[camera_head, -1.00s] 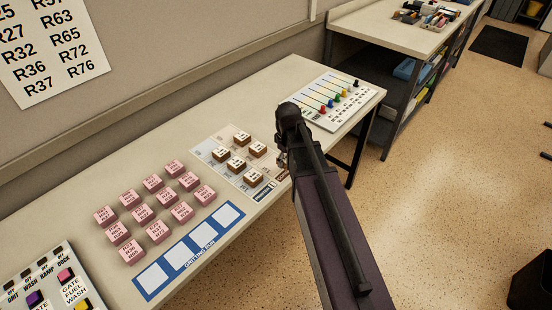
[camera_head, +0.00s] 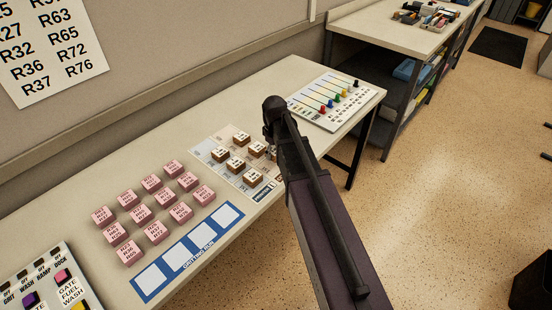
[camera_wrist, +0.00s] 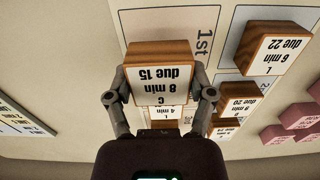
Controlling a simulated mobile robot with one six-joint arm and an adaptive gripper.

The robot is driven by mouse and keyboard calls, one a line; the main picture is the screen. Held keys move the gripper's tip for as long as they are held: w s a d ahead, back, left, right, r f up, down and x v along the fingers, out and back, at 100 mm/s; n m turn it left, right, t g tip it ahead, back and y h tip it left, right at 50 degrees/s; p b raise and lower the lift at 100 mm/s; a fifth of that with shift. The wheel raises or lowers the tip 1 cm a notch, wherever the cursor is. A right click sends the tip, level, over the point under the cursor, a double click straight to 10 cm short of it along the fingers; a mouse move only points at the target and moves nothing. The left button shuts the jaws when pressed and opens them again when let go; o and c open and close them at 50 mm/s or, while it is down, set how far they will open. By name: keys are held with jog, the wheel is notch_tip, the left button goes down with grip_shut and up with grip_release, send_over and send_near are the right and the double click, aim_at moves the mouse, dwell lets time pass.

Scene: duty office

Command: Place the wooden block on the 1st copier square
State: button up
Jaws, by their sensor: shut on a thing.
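In the wrist view my gripper (camera_wrist: 160,95) is shut on a wooden block (camera_wrist: 160,78) with a white top reading "C 8 min due 15". The block is over the lower part of the outlined square marked "1st" (camera_wrist: 205,40) on the pale board and covers part of it. It looks larger than the blocks nearby. Whether it touches the board I cannot tell. Another block reading "4 min" shows partly just below it, between the fingers. In the head view my arm hides the fingers and the held block.
Wooden blocks "L 6 min due 22" (camera_wrist: 275,48) and "due 20" (camera_wrist: 238,98) stand to the right. Pink blocks (camera_head: 157,208) and a blue-framed strip (camera_head: 188,252) lie left on the table. A panel with coloured pegs (camera_head: 333,100) lies behind my arm.

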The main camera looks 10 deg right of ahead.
aim_at(275, 158)
jog(key=shift+f+b, duration=1.3)
jog(key=shift+f, duration=0.2)
jog(key=shift+f, duration=0.15)
jog(key=o, duration=1.2)
jog(key=shift+r, duration=0.25)
notch_tip(275, 158, up, 12)
jog(key=p, duration=1.2)
jog(key=s+m, duration=0.7)
jog(key=s, duration=0.9)
jog(key=shift+d, duration=0.25)
jog(key=shift+s, duration=0.1)
